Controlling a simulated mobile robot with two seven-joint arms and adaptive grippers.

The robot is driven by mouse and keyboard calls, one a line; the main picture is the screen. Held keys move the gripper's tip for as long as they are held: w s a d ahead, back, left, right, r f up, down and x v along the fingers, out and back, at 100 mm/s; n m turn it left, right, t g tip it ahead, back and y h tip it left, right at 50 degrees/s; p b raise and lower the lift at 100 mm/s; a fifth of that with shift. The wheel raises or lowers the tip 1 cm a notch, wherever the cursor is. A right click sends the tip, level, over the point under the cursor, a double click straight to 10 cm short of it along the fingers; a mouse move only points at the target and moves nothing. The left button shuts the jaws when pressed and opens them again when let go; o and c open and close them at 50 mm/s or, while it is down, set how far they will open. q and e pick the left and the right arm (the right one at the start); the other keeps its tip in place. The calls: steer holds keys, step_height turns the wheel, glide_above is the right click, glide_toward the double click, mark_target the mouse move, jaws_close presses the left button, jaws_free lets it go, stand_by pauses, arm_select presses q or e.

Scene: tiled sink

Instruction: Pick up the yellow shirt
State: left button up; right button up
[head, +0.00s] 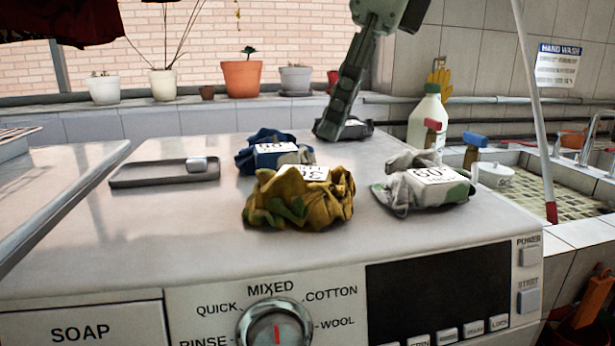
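The yellow shirt (300,200) is a crumpled bundle with a white label on top. It lies near the middle of the washing machine's top (190,225), in front of the blue shirt (262,160). My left gripper (332,128) reaches down from the top, behind and a little right of the yellow shirt and apart from it. Its fingers are seen edge-on, so I cannot tell whether they are open or shut. They overlap a dark bundle (356,128) at the back; I cannot tell whether they touch it. My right gripper is not in view.
A white and green shirt (425,185) lies to the right. A grey tray (150,176) lies to the left. A white bottle (427,122) stands behind, near the tiled sink (520,190). Flower pots line the back ledge.

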mark_target(300, 167)
arm_select(q)
steer(key=shift+w+a+r+n+y, duration=0.15)
steer(key=shift+a+r+n+y, duration=0.3)
steer(key=shift+a, duration=0.3)
steer(key=x, duration=0.7)
steer(key=shift+d, duration=0.15)
steer(key=shift+c, duration=0.4)
jaws_close()
